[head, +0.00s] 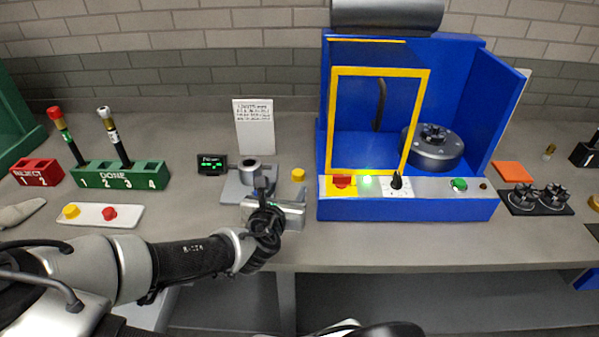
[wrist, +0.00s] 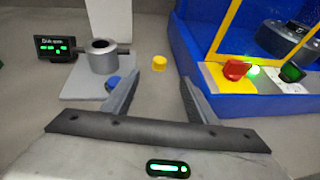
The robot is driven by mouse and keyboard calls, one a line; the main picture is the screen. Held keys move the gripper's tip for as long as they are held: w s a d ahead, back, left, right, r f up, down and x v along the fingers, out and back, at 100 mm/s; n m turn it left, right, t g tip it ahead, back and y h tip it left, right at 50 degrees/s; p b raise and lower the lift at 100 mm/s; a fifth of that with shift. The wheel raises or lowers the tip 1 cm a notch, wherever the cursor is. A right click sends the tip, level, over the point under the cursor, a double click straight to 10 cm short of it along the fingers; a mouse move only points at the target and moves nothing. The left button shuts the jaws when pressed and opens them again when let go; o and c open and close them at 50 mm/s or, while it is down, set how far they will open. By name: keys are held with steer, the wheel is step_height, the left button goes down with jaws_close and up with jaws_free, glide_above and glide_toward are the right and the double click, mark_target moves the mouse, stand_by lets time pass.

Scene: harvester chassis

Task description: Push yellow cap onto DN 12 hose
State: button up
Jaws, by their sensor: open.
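A small yellow cap (head: 298,175) stands on the bench left of the blue machine. In the wrist view the yellow cap (wrist: 160,63) shows beyond and between my fingertips, apart from both. My gripper (wrist: 160,82) is open and empty; in the head view my gripper (head: 268,190) is at the front of the grey fixture. Another yellow cap (head: 71,211) lies on a white tray. I cannot read which is DN 12.
The grey fixture (wrist: 103,60) with its upright cylinder stands left of my fingers, beside a small display (head: 212,165). The blue machine (head: 324,140) stands right. A red REJECT rack (head: 38,172) is far left.

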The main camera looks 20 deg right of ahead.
steer(key=b, duration=0.1)
glide_toward(298, 172)
steer(key=x, duration=0.3)
steer(key=shift+d, duration=0.1)
steer(key=shift+b+x, duration=0.6)
steer(key=shift+x, duration=2.05)
steer(key=c, duration=1.2)
steer(key=shift+o, duration=0.2)
